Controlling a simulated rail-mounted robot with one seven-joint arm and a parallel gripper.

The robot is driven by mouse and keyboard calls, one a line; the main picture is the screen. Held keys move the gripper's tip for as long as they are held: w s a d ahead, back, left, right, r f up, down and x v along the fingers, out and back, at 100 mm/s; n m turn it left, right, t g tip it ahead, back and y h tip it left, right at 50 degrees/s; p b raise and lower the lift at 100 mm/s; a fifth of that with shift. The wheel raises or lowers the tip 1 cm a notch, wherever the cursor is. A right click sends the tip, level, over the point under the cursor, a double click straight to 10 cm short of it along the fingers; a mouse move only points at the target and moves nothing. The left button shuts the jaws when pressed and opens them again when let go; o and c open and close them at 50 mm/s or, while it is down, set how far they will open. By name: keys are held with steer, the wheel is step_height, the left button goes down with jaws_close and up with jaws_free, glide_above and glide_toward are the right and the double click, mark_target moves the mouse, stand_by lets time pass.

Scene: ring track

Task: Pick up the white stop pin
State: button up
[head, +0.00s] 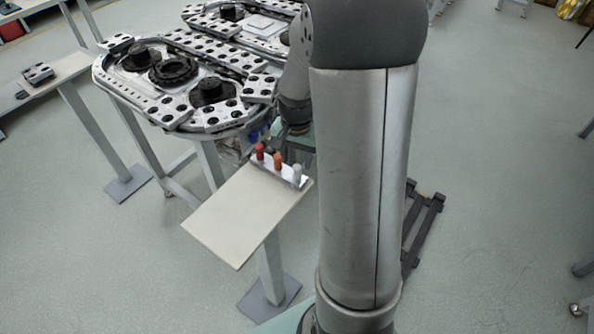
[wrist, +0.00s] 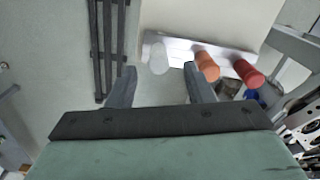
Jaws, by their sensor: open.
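The white stop pin (head: 297,173) stands in a light metal strip on the edge of a small pale table. It is at the right end of the row, beside an orange pin (head: 278,161) and a red pin (head: 260,152). In the wrist view the white pin (wrist: 158,58) shows ahead of the gap between my gripper's fingers (wrist: 162,80). The orange pin (wrist: 207,66) lies just beyond the right finger and the red pin (wrist: 248,73) farther right. My gripper is open, with nothing visible between its fingers. In the head view my arm mostly hides the gripper.
The pin strip (wrist: 185,48) runs along the edge of the pale table (head: 237,215), whose top is otherwise bare. The ring track (head: 190,75) with black parts stands behind it. A dark rack (head: 422,225) lies on the floor at right.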

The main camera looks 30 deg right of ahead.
mark_target(297, 167)
step_height(297, 167, down, 5)
steer(key=shift+f+p, duration=0.1)
steer(key=shift+p, duration=0.45)
jaws_close()
